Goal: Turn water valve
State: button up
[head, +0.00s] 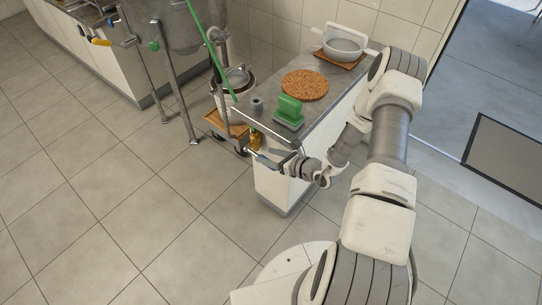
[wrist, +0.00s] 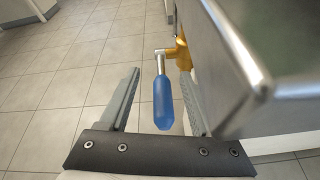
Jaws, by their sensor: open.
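The water valve has a brass body (wrist: 182,53) and a silver lever with a blue handle (wrist: 162,103). It sits beside the steel counter's edge in the wrist view. In the head view the brass body (head: 255,142) shows at the counter's near left corner, with the blue handle (head: 264,161) below it. My gripper (wrist: 160,73) is open, and in the wrist view the blue handle appears between its two fingers, with gaps on both sides. I cannot tell the depth between fingers and handle. In the head view my gripper (head: 276,157) is next to the handle.
The steel counter (head: 330,84) holds a green-handled tool (head: 289,112), a round cork mat (head: 305,85) and a white strainer (head: 343,44). A steel tank (head: 180,25) on legs stands left, near a wheeled wooden dolly (head: 228,125). The tiled floor at left is clear.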

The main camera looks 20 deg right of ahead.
jog(key=p+v, duration=0.3)
jog(key=v, duration=1.4)
jog(key=shift+s+d, duration=0.2)
